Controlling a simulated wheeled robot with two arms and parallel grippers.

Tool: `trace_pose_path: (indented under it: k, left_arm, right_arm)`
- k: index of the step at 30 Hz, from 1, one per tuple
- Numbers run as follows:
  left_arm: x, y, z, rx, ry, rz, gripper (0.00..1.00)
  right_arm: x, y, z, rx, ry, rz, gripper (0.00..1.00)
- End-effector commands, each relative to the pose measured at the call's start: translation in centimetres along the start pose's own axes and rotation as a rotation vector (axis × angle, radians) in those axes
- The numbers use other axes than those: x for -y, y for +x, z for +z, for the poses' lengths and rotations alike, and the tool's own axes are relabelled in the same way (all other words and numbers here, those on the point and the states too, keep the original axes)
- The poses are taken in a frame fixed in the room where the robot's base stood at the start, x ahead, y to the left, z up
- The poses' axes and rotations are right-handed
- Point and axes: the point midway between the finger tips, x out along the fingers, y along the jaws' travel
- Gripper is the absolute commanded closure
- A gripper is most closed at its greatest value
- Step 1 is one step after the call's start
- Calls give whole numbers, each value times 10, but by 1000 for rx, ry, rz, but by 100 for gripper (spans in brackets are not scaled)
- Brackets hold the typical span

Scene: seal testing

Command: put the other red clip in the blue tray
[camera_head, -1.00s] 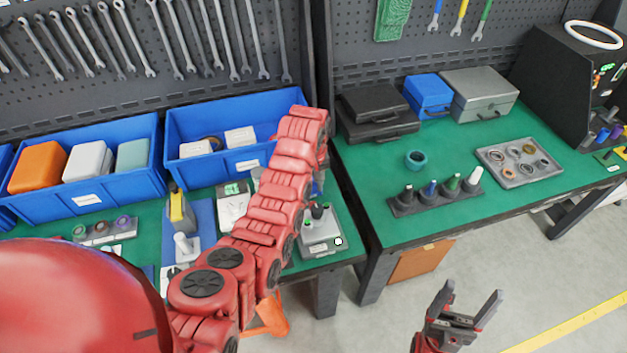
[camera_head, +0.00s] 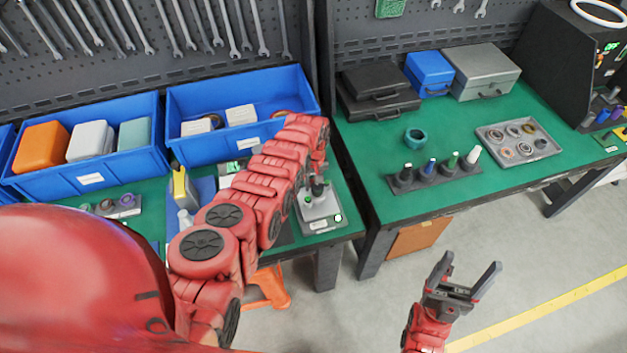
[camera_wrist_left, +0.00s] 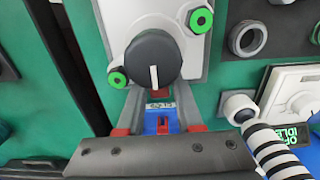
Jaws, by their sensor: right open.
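I cannot make out a red clip for certain. A small red piece (camera_wrist_left: 163,128) shows on something blue between the fingers of my left gripper (camera_wrist_left: 158,105) in the left wrist view; I cannot tell what it is. The left fingers are apart near a black knob (camera_wrist_left: 153,57) on a grey device, and their tips are not clear. In the head view my left arm hides that gripper. A flat blue piece (camera_head: 207,188) lies on the left bench, partly behind the arm; I cannot tell if it is the blue tray. My right gripper (camera_head: 469,268) is open and empty above the floor.
Blue bins (camera_head: 91,180) (camera_head: 240,146) with boxes stand along the back of the left bench. A grey device (camera_head: 320,212) sits near its front right corner. The right bench holds cases, a peg rack (camera_head: 435,177) and a ring tray (camera_head: 519,143).

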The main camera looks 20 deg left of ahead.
Motion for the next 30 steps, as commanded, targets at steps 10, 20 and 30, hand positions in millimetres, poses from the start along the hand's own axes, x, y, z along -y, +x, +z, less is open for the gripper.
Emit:
trace_pose_path:
  k: [10, 20, 30]
  left_arm:
    - [0, 0, 0, -1, 0, 1, 79]
    - [0, -1, -1, -2, 0, 1, 84]
    - [0, -1, -1, -3, 0, 1, 100]
  right_arm:
    - [0, 0, 0, 0, 0, 0, 24]
    - [0, 0, 0, 0, 0, 0, 24]
    - [0, 0, 0, 0, 0, 0, 24]
